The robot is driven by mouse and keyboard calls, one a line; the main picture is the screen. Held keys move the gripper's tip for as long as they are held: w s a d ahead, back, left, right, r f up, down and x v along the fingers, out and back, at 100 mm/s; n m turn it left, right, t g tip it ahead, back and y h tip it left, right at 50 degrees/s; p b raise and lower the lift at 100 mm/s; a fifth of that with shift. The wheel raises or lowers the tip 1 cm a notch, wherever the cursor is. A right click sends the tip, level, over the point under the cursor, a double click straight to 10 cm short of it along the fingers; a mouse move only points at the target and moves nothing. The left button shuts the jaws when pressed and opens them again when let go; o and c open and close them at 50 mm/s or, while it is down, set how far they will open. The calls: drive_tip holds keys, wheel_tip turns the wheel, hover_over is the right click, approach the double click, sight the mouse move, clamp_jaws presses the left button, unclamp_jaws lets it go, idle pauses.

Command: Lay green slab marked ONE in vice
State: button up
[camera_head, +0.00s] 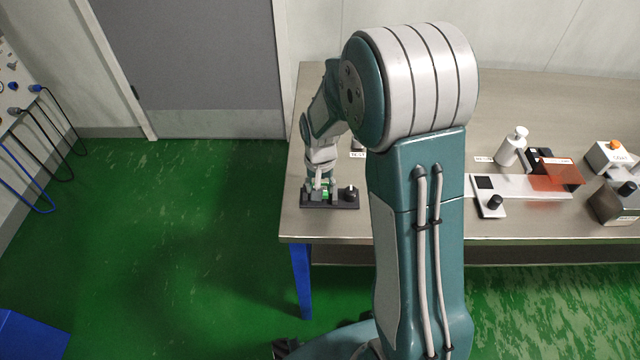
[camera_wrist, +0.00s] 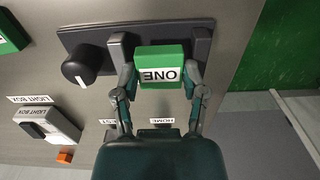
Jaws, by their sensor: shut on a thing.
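The green slab (camera_wrist: 163,57) has a white label reading ONE, upside down in the wrist view. My gripper (camera_wrist: 160,82) is shut on it, one finger on each side. The slab sits between the two dark jaws of the vice (camera_wrist: 90,38), over its dark base; I cannot tell whether it touches the bottom. The vice has a round black knob (camera_wrist: 78,68) with a white mark. In the head view the vice (camera_head: 345,206) is near the table's left front edge, with my gripper (camera_head: 322,192) above it and the slab (camera_head: 325,194) partly hidden by my fingers.
Another green block (camera_wrist: 8,32) shows at the wrist view's left edge. On the table's right (camera_head: 420,220) are a white bottle (camera_head: 513,147), an orange plate (camera_head: 556,173) and a grey box (camera_head: 606,156). My arm hides the table's middle.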

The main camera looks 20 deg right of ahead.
drive_tip(key=o, duration=1)
drive_tip(key=shift+f, duration=0.1)
drive_tip(key=shift+a, duration=0.1)
wheel_tip(320, 180, up, 13)
drive_tip(key=s+r+n+t, duration=0.1)
drive_tip(key=s+r, duration=0.4)
drive_tip(key=s, duration=0.5)
drive_tip(key=s+r+n+t, duration=0.2)
drive_tip(key=s+r+t, duration=0.2)
drive_tip(key=s, duration=0.7)
drive_tip(key=shift+r+n+t, duration=0.3)
drive_tip(key=shift+r, duration=0.65)
